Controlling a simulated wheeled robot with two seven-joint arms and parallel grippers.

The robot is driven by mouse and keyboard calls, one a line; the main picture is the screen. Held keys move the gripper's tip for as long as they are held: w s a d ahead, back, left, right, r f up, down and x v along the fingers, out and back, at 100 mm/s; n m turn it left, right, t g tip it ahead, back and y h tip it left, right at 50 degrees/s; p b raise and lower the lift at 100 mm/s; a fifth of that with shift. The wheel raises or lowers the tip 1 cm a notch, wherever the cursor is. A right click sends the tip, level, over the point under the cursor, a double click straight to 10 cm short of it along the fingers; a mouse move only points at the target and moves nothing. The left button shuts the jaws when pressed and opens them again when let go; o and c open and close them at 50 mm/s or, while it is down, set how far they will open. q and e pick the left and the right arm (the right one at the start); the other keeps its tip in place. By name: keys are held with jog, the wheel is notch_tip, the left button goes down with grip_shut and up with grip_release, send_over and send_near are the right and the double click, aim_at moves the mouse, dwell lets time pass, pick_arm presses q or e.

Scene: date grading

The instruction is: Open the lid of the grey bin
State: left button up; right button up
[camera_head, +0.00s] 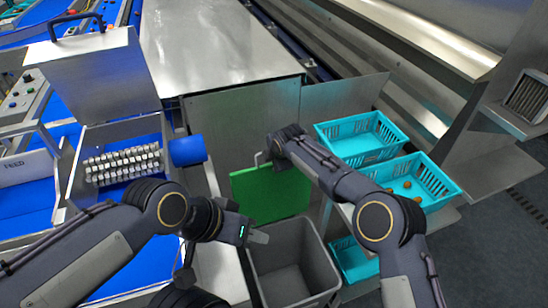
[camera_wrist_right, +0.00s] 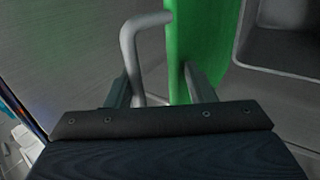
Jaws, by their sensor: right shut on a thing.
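The grey bin (camera_head: 322,288) stands at the bottom middle of the head view, its mouth uncovered and its inside looking empty. Its green lid (camera_head: 270,195) stands steeply raised at the far side of the bin. A grey bent handle (camera_wrist_right: 130,52) sticks out from the lid. My right gripper (camera_head: 278,160) is at the lid's upper edge, shut on the handle. In the right wrist view, the green lid (camera_wrist_right: 196,40) lies along the right finger. My left gripper (camera_head: 258,237) hangs beside the bin's left rim, apart from the lid; its finger gap is unclear.
Teal crates (camera_head: 360,140) stand on a shelf right of the bin, one (camera_head: 440,190) holding a few orange-brown dates. A grading machine with a roller bed (camera_head: 122,165) and blue roller (camera_head: 187,150) is at left. A metal panel (camera_head: 240,120) stands behind the lid.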

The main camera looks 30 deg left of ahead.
jog(key=b+v, duration=0.2)
jog(key=v, duration=0.5)
jog(key=shift+s+d+r, duration=0.15)
jog(key=shift+s+r, duration=0.05)
jog(key=shift+r, duration=0.1)
